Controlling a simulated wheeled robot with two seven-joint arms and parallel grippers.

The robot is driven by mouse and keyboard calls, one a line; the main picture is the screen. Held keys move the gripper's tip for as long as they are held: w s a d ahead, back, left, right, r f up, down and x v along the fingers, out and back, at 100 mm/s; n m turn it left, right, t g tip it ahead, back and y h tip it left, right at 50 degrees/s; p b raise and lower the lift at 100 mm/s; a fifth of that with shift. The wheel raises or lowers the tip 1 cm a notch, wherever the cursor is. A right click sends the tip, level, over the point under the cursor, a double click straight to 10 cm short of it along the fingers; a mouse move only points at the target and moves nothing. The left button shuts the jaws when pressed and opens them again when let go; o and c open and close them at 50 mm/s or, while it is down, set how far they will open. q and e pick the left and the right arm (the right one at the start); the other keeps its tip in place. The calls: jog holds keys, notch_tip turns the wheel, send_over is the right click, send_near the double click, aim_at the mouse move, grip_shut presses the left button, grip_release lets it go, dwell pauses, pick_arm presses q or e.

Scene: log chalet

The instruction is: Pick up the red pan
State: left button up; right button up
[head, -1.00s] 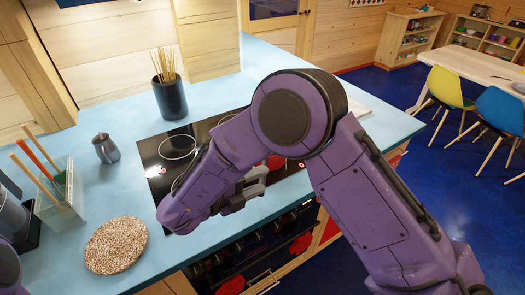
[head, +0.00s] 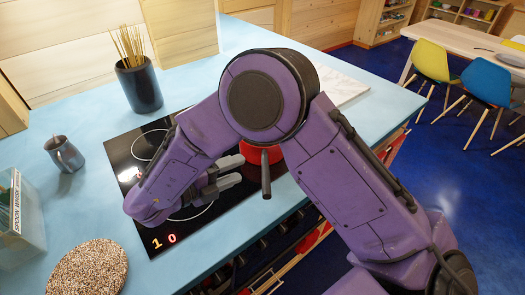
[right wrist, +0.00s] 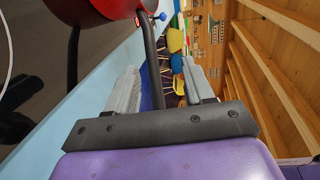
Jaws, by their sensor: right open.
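The red pan (head: 262,153) sits on the black cooktop (head: 122,165), partly hidden behind my right arm. Its dark handle sticks out toward the counter's front edge. My right gripper (head: 241,171) is open and empty, low over the cooktop just left of the handle, fingers pointing toward it. In the right wrist view the red pan (right wrist: 92,8) is at the top, and its dark handle (right wrist: 150,55) shows in the gap between the open fingers (right wrist: 158,65). I cannot tell how deep the handle lies between them. My left gripper is out of view.
A dark utensil pot (head: 139,86) stands behind the cooktop. A metal jug (head: 64,154), a clear container (head: 20,225) and a round speckled mat (head: 90,270) are at the left. A pale marbled board (head: 340,85) lies right of my arm. Yellow and blue chairs stand beyond.

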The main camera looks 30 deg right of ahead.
aim_at(265, 159)
jog(key=p+x, duration=0.1)
jog(key=x, duration=0.2)
jog(key=f+p+x, duration=0.1)
jog(key=x, duration=0.3)
jog(key=p+x, duration=0.2)
jog(key=x, duration=0.1)
jog(key=shift+f, duration=0.25)
jog(key=shift+d+f, duration=0.25)
jog(key=shift+d, duration=0.1)
jog(key=shift+a, duration=0.1)
grip_shut()
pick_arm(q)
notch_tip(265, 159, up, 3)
pick_arm(e)
jog(key=shift+w+r, duration=0.1)
jog(key=shift+r, duration=0.05)
